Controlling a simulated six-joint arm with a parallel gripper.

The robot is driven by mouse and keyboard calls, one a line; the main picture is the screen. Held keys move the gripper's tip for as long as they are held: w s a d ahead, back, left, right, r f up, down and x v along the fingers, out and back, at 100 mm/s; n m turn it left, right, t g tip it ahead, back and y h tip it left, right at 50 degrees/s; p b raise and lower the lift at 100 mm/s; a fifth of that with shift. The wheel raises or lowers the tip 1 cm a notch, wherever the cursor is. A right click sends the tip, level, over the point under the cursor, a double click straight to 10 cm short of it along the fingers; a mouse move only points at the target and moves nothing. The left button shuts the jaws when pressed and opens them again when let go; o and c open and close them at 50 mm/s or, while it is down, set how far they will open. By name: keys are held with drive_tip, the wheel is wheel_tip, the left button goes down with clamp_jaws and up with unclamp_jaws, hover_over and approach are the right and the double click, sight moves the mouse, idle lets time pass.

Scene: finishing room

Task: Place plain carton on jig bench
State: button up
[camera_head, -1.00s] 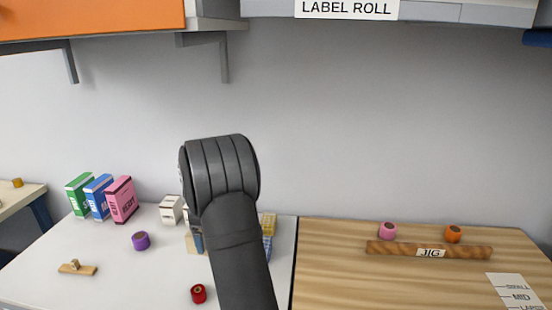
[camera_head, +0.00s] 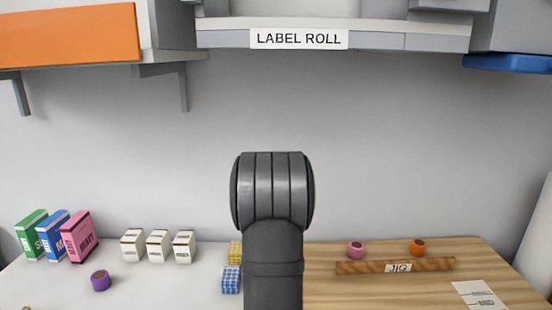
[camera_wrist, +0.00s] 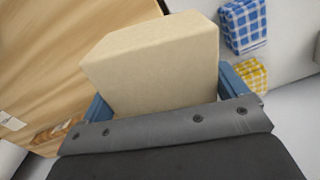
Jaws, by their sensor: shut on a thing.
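The plain carton (camera_wrist: 155,65) is a beige box with no print. In the wrist view it sits between the blue fingers of my gripper (camera_wrist: 165,95), which is shut on it. In the head view my arm hides the gripper and the carton. The jig bench (camera_head: 330,290) has a striped wood top at the lower right of the head view; its top (camera_wrist: 60,50) also shows at the left of the wrist view, beside the carton. I cannot tell how high the carton is above the surfaces.
A wooden bar marked JIG (camera_head: 350,267) lies on the bench, with a pink roll (camera_head: 356,250) and an orange roll (camera_head: 417,247) behind it. The white table (camera_head: 160,285) holds several boxes, a purple roll (camera_head: 100,281) and yellow and blue checked items (camera_head: 230,280). Bare wood lies before the bar.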

drive_tip(key=shift+d+m, duration=0.3)
drive_tip(key=shift+d, duration=0.15)
drive_tip(key=s+d+m, duration=0.3)
drive_tip(key=d+m, duration=0.1)
drive_tip(key=d, duration=0.9)
drive_tip(key=s+d+m, duration=0.3)
drive_tip(key=d+m, duration=0.1)
drive_tip(key=d, duration=0.9)
drive_tip(key=s+d+m, duration=0.7)
drive_tip(key=s+d, duration=0.9)
drive_tip(key=d, duration=0.3)
drive_tip(key=w+a+f, duration=0.1)
drive_tip(key=w+f, duration=0.1)
drive_tip(key=w, duration=0.1)
drive_tip(key=w+a+f, duration=0.1)
drive_tip(key=w+f, duration=0.2)
drive_tip(key=w, duration=0.1)
drive_tip(key=w+a+f, duration=0.1)
drive_tip(key=w+f, duration=0.2)
drive_tip(key=w, duration=0.1)
drive_tip(key=shift+f, duration=1.85)
drive_tip(key=shift+f, duration=0.15)
drive_tip(key=o, duration=0.8)
